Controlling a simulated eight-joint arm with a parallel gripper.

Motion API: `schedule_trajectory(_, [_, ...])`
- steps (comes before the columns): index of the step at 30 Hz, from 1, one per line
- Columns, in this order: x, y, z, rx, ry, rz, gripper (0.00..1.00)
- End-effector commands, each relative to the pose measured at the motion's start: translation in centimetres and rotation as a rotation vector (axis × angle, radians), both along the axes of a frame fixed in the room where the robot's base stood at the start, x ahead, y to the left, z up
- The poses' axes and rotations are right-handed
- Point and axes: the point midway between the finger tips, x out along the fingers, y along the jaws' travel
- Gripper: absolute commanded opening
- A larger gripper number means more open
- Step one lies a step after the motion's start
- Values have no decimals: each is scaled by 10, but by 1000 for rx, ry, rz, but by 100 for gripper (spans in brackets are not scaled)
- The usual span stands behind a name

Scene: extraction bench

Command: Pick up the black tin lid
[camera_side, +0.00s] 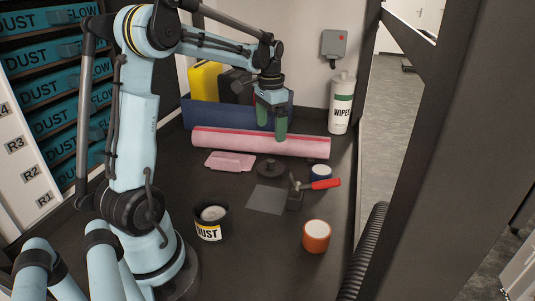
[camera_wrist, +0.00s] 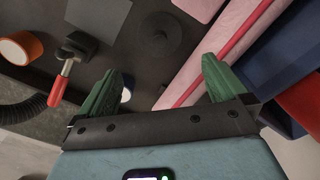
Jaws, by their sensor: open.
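The black tin lid (camera_side: 270,168), a dark round disc with a small raised knob, lies flat on the dark bench between a pink flat piece and a blue-and-white roll. In the wrist view the lid (camera_wrist: 160,37) is at the top centre, beyond the fingertips. My gripper (camera_side: 272,132) is above and behind the lid, over the pink roll, with its green fingers pointing down. In the wrist view my gripper (camera_wrist: 163,76) has its two green fingers wide apart with nothing between them. The gripper does not touch the lid.
A pink roll (camera_side: 230,141) lies behind the lid. The pink flat piece (camera_side: 230,160) is to its left. The blue-and-white roll (camera_side: 320,172) and red-handled tool (camera_side: 325,184) are to its right. A grey sheet (camera_side: 266,199), DUST tin (camera_side: 209,232) and orange roll (camera_side: 316,237) are nearer.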

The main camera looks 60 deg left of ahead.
Motion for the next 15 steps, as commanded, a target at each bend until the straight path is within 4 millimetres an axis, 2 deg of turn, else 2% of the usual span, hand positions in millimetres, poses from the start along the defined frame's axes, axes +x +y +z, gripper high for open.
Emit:
schedule_trajectory(5, [0,3,-16,-4,7,-1,100])
schedule_trajectory(12, [0,2,-54,-3,6,-1,100])
schedule_trajectory(15, [0,2,-64,-3,5,-1,100])
